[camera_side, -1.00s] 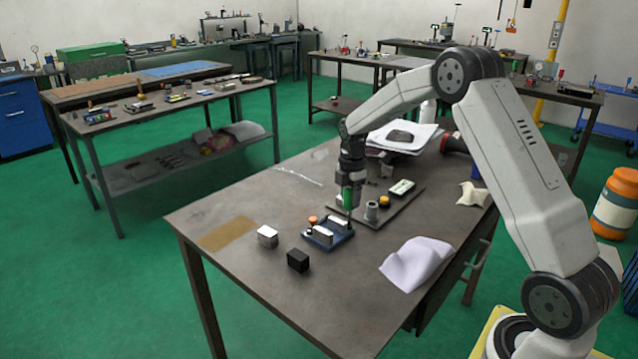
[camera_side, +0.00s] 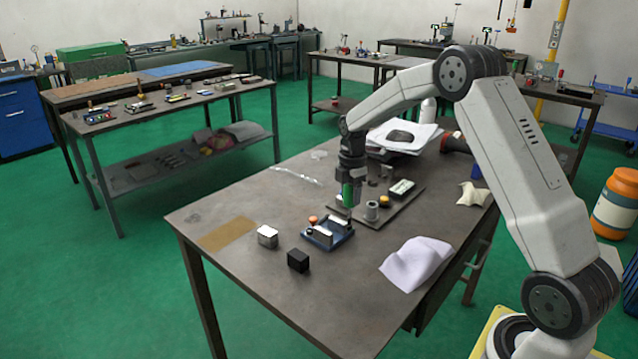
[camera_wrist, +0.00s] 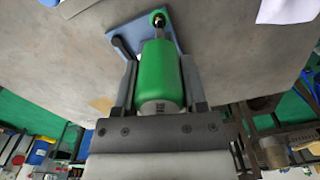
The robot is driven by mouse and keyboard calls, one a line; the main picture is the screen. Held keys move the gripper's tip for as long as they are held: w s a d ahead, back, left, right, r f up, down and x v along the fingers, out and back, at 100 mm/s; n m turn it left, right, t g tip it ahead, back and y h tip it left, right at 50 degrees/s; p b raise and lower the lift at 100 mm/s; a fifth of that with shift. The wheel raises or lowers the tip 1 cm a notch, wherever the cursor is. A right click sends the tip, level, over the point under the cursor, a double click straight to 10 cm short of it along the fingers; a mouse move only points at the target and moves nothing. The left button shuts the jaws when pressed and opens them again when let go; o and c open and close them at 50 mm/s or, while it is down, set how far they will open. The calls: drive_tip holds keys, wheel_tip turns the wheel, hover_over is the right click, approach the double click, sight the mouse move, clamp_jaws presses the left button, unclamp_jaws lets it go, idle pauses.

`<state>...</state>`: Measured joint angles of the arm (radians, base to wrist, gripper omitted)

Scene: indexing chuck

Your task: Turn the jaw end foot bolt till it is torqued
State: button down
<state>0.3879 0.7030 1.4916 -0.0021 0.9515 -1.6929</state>
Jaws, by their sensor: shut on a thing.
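My gripper (camera_side: 350,178) is shut on a green-handled driver (camera_side: 348,194), which points down. In the wrist view the gripper (camera_wrist: 161,80) has one dark finger on each side of the green handle (camera_wrist: 160,72). The blue indexing chuck fixture (camera_side: 328,238) with pale upright parts stands just below and left of the driver. In the wrist view the driver's dark shaft ends over a corner of the blue base (camera_wrist: 127,45), with a small green patch around the tip. The foot bolt itself is hidden by the tip, and I cannot tell whether the two touch.
A grey plate (camera_side: 402,205) with a cylinder and an orange-topped part lies behind right.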

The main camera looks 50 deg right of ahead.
drive_tip(key=shift+r, duration=0.35)
drive_tip(key=shift+w+r, duration=0.1)
drive_tip(key=shift+r, duration=0.05)
drive_tip(key=shift+r, duration=2.4)
